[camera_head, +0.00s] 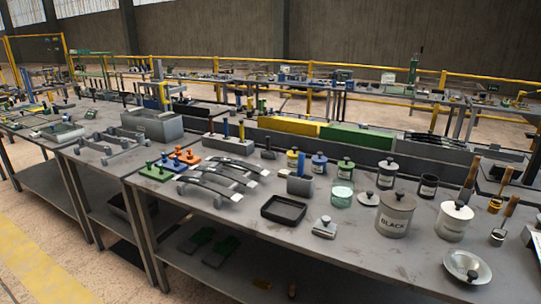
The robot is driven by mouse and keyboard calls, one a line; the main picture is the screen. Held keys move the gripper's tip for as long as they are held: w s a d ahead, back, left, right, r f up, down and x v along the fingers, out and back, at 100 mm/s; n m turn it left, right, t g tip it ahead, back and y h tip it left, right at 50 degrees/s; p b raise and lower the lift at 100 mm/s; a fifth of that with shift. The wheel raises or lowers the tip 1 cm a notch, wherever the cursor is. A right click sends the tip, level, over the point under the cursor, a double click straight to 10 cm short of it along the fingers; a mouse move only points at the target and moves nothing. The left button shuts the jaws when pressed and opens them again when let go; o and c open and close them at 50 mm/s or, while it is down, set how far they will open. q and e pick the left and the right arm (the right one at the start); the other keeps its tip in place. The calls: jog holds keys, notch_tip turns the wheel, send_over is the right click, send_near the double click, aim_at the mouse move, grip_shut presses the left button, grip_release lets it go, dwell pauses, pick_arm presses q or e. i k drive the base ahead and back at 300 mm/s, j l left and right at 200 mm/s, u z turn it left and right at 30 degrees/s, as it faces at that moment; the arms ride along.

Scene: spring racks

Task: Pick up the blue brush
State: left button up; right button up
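A blue-and-grey block-shaped item (300,186) with an upright blue handle stands on the grey workbench (345,245), behind the black tray. It may be the blue brush, but it is too small to tell for sure. Other brushes with wooden handles stand at the right: one with a yellow band (495,205) and one with a pale lower part (498,237). Blue and dark upright handles also rise from a grey block holder (228,144) farther back. Neither of my grippers is in view.
A black tray (283,210), a large grey "BLACK" can (395,215), a white can (454,222), a glass jar (342,194) and a metal bowl (467,266) crowd the bench. Curved metal springs (215,187) lie left.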

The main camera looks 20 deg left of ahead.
aim_at(225, 131)
jog(key=j+z, duration=0.55)
jog(key=z, duration=0.2)
jog(key=j+z, duration=0.1)
jog(key=j, duration=0.4)
jog(key=k+j+z, duration=0.1)
jog(key=j, duration=0.35)
jog(key=k+j+z, duration=0.15)
jog(key=j, duration=0.35)
jog(key=k+j+z, duration=0.1)
jog(key=j, duration=0.35)
jog(key=k+j+z, duration=0.1)
jog(key=j, duration=0.35)
